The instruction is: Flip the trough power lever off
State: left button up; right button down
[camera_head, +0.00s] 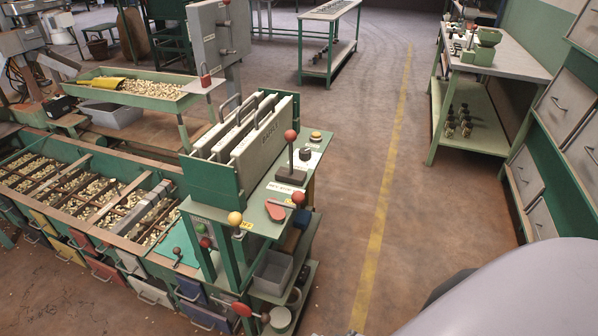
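I cannot tell which lever is the trough power lever, as the labels are too small to read. A red-knobbed lever (290,137) stands upright on a dark base on the green machine stand. A red flat handle (276,211) and a yellow-knobbed lever (234,219) are on the stand's near end. A red-tipped lever (205,79) is at the right end of the raised nut trough (150,101). A grey upright box (208,38) behind it carries small side handles. Neither gripper is in view.
Divided nut bins (133,187) with coloured drawers fill the left. Grey panels (262,140) stand in the green holder. A workbench (508,62) and cabinets (525,178) line the right. The floor around the yellow line (383,200) is clear.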

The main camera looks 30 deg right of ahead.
aim_at(274, 207)
jog(key=l+u, duration=0.25)
jog(key=l, duration=0.45)
jog(key=l+u, duration=0.25)
jog(key=l, duration=0.45)
